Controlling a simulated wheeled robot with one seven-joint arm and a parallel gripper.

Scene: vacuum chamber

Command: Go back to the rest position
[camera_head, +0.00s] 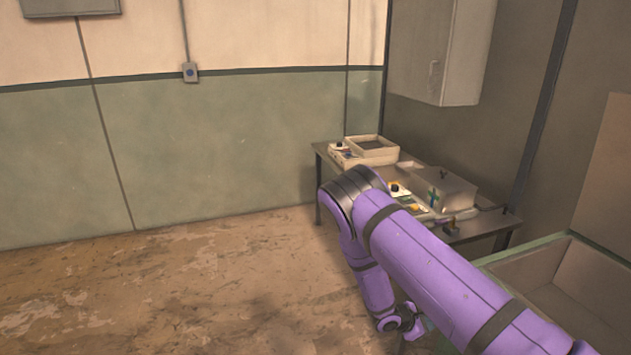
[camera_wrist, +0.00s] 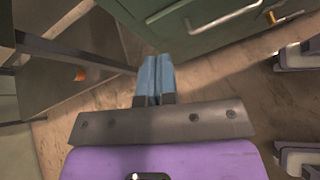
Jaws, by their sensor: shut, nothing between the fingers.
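My gripper (camera_wrist: 155,78) shows in the wrist view with its two blue fingers together, shut and empty. It points down toward the brown floor, between a dark table frame on the left and a green cabinet at the top right. In the head view my purple arm reaches in from the lower right and bends down at its elbow. The gripper's fingers cannot be made out clearly there.
A table (camera_head: 468,232) against the back right corner holds a vacuum chamber box (camera_head: 440,188) and a tray-topped device (camera_head: 372,150). A green-rimmed basin (camera_head: 520,256) stands at the lower right. A wall cabinet (camera_head: 430,50) hangs above. The floor (camera_head: 200,290) at left is clear.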

